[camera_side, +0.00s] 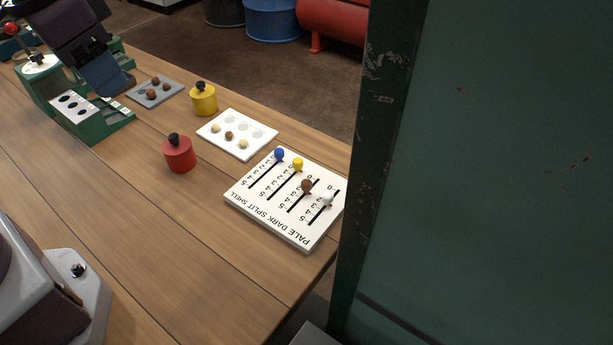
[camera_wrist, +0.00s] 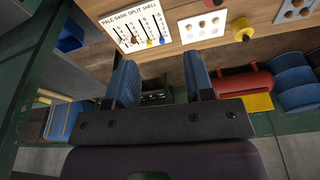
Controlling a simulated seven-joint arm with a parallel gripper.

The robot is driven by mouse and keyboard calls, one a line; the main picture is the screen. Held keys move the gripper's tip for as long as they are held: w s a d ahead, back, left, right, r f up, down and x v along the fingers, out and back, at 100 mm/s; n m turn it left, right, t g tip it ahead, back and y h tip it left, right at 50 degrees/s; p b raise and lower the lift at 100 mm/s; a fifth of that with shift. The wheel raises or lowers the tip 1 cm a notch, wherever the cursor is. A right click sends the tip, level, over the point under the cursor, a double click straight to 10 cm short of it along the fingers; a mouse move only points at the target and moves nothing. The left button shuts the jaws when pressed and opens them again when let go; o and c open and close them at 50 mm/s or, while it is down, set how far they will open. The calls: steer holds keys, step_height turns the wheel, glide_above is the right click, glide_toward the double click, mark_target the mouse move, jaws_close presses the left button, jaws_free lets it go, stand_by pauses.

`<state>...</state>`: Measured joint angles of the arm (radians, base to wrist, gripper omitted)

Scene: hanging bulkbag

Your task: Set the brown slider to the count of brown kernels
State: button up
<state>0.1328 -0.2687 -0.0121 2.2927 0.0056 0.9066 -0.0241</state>
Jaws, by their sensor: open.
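The slider board (camera_side: 262,208) lies near the table's right end, lettered PALE, DARK, SPLIT, SHELL. Its brown slider knob (camera_side: 306,186) is in the DARK slot, a short way from the 0 end. The white knob (camera_side: 326,198) is also partway along; the yellow knob (camera_side: 297,164) and blue knob (camera_side: 279,153) are at the 0 ends. A white tray (camera_side: 258,127) holds one brown kernel (camera_side: 228,135) and two pale ones. A grey tray (camera_side: 142,97) holds several brown kernels. In the wrist view my gripper (camera_wrist: 160,78) is open and empty, apart from the board (camera_wrist: 117,36).
A red lidded pot (camera_side: 179,156) stands left of the board, and a yellow one (camera_side: 203,100) behind the white tray. A green device (camera_side: 105,126) stands at the left. A large green panel (camera_side: 490,180) blocks the right side.

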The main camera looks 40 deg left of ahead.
steer(key=w+d+f+g, duration=0.2)
steer(key=w+d+f, duration=0.3)
steer(key=w, duration=0.3)
steer(key=n, duration=0.4)
glide_above(307, 181)
step_height(307, 181, down, 11)
step_height(307, 181, down, 12)
steer(key=shift+s+f, duration=0.1)
steer(key=shift+s, duration=0.05)
jaws_close()
